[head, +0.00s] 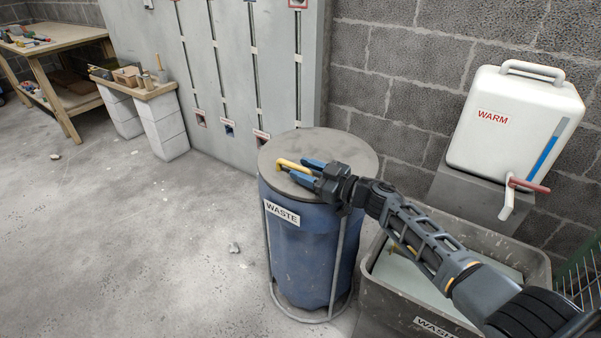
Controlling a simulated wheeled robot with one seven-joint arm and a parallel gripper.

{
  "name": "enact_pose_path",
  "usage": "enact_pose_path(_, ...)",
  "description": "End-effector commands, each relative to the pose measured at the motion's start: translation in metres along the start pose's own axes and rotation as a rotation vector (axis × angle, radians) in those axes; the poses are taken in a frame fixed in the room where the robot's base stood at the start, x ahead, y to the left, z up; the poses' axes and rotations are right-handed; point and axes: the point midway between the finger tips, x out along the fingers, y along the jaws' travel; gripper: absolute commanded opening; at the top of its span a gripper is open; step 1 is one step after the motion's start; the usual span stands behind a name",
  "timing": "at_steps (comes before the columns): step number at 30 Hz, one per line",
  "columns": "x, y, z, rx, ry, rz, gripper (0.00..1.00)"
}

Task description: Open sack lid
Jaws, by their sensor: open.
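A blue waste sack (312,245) hangs in a round metal frame with a label reading WASTE on its front. Its flat grey round lid (345,150) lies shut on top. My gripper (298,169) is over the lid's middle, with its two blue fingers pointing left and apart. A yellow bar (288,164) shows between and beyond the fingers. I cannot tell whether it is fixed to the lid or touches the fingers. My gripper hides part of the lid's right half.
A grey tub (372,290) stands right of the sack, under my arm. Above it is a white water container (505,125) marked WARM, with a red-handled tap. A grey panel (235,70) stands behind the sack. The floor to the left is mostly clear.

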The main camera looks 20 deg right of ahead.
Motion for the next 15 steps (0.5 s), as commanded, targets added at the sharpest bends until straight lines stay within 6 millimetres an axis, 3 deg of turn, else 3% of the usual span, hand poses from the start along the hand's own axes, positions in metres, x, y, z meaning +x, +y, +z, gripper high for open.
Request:
enact_pose_path(6, 0.0142, -0.0003, 0.0000, 0.001, 0.001, 0.000, 0.42)
enact_pose_path(15, 0.0148, -0.0001, -0.0005, 0.001, 0.001, 0.001, 0.39)
